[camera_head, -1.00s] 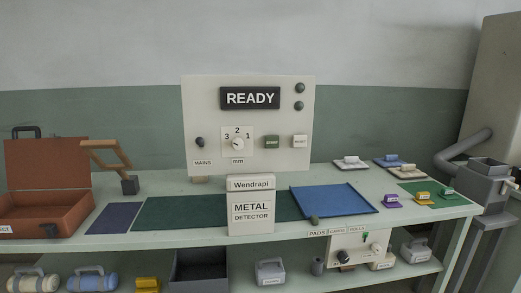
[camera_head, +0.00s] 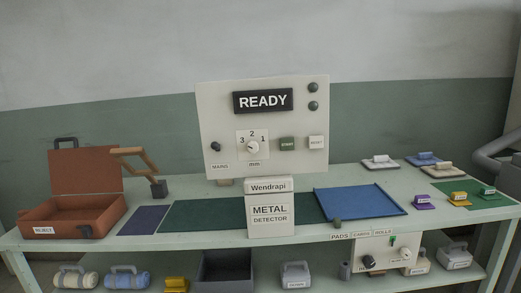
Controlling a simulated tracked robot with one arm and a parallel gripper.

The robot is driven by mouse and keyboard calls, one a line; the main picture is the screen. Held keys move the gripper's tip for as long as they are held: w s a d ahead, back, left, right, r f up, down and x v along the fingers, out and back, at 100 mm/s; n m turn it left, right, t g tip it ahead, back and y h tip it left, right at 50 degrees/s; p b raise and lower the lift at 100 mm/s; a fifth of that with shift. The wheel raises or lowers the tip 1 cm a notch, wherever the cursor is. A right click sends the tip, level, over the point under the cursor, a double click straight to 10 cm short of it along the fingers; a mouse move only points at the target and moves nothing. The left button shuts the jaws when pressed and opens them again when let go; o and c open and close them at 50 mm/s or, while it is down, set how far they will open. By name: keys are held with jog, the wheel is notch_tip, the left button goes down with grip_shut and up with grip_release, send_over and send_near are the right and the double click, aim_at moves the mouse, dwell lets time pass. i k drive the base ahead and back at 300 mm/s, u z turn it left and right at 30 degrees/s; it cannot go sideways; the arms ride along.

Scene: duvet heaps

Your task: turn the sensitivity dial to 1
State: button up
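The sensitivity dial (camera_head: 253,147) is a small pale knob on a white plate marked 3, 2 and 1, with "mm" below it. It sits on the front of the upright cream control panel (camera_head: 222,112). The 3 is at the left, the 2 at the top and the 1 at the right. The pointer is too small to read surely. The panel's display (camera_head: 263,101) reads READY. My gripper is not in view.
A dark mains knob (camera_head: 216,147) is left of the dial; a green START button (camera_head: 287,144) and a white RESET button (camera_head: 316,142) are right. The Wendrapi metal detector box (camera_head: 271,231) stands in front. An open REJECT case (camera_head: 82,213) is at left.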

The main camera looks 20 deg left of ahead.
aim_at(252, 145)
jog(key=i, duration=1)
jog(key=u, duration=0.05)
